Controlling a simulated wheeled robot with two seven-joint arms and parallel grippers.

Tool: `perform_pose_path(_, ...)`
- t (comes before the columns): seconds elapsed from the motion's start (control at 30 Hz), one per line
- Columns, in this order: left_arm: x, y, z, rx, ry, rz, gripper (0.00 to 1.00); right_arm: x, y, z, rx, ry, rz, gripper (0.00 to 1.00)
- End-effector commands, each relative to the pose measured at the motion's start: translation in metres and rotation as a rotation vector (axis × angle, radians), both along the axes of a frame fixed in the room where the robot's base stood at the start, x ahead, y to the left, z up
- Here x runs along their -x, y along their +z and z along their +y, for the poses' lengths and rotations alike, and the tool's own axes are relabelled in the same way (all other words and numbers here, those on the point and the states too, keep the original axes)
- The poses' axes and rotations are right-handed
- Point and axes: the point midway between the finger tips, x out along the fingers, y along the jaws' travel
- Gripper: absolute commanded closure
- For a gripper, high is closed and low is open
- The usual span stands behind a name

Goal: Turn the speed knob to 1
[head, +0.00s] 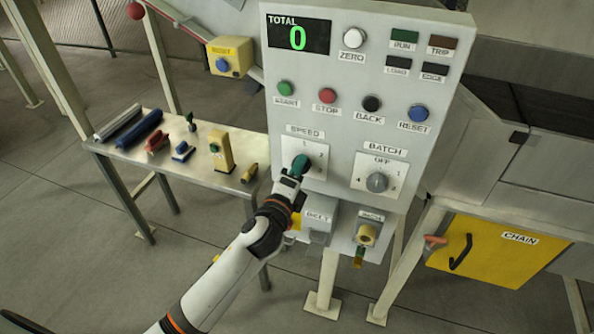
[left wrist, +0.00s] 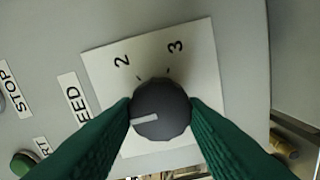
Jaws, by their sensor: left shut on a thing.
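The speed knob (left wrist: 160,108) is a dark grey dial on a white plate (head: 318,158) under the SPEED label. My left gripper (head: 297,168) is shut on it, with its green fingertips (left wrist: 160,112) on either side. In the left wrist view the knob's white pointer is turned left and slightly down, away from the visible 2 and 3. No 1 shows in that view; the left finger covers part of the plate. In the head view a 1 shows above the knob, but the gripper hides the pointer. My right gripper is not in view.
The batch knob (head: 377,182) is close at the right on the same panel. Coloured buttons, including the red STOP button (head: 327,96), are above. A side table (head: 207,177) with tools stands at the left. A yellow CHAIN cover (head: 497,252) is at the lower right.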

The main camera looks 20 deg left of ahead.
Motion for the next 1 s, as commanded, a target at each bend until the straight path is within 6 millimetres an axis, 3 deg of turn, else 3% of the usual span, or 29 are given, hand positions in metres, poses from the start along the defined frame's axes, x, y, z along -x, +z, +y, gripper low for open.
perform_pose_path(0.37, 0.0, 0.0, 0.0, 0.01, 0.0, 0.001, 0.84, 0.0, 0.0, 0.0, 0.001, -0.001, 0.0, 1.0)
perform_pose_path(0.4, 0.0, 0.0, 0.0, 0.01, 0.0, 0.001, 0.56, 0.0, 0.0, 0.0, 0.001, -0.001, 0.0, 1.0)
perform_pose_path(0.5, 0.0, 0.0, 0.0, 0.009, 0.0, 0.001, 0.4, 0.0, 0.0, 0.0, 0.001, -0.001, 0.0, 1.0)
perform_pose_path(0.83, 0.002, -0.001, 0.0, 0.006, -0.001, 0.0, 0.4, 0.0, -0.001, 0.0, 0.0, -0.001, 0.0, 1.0)
perform_pose_path(1.0, 0.023, -0.003, 0.001, 0.005, -0.002, 0.001, 0.4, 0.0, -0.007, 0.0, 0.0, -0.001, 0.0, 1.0)
